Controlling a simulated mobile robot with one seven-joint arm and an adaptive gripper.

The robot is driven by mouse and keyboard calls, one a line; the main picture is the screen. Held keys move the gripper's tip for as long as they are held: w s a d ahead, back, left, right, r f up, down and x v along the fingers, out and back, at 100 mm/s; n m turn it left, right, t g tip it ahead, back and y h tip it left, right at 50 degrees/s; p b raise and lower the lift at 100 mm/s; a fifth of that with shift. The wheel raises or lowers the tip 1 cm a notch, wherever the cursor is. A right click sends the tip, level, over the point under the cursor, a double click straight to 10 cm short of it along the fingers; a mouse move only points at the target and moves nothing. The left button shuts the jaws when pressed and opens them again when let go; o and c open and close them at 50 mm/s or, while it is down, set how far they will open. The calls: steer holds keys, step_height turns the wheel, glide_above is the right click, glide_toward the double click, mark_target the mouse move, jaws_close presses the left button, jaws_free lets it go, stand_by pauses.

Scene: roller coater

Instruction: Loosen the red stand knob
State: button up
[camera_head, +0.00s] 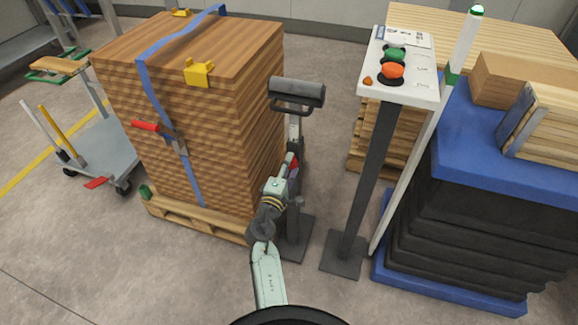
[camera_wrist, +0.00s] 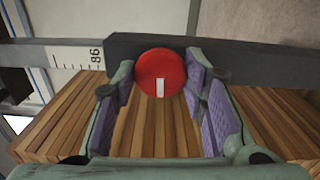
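The red stand knob (camera_wrist: 160,72) is a round disc with a white mark. It sits on the dark upright of a stand, straight ahead in the wrist view. My gripper (camera_wrist: 161,80) has its two purple-padded fingers spread, one on each side of the knob, with the tips at about its edges. I cannot tell whether the pads touch it. In the head view my gripper (camera_head: 290,172) is at the stand post (camera_head: 296,205), below a dark scanner-like head (camera_head: 297,92). A bit of red shows there, mostly hidden by the gripper.
A strapped stack of wood boards (camera_head: 225,120) on a pallet stands close left of the stand. A control pedestal (camera_head: 375,160) with green and orange buttons stands to the right. Farther right is a blue-topped dark stack (camera_head: 490,215). Floor in front is clear.

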steer(key=o, duration=0.4)
steer(key=shift+o, duration=0.2)
steer(key=shift+s, duration=0.1)
steer(key=v, duration=0.7)
steer(key=shift+s, duration=0.15)
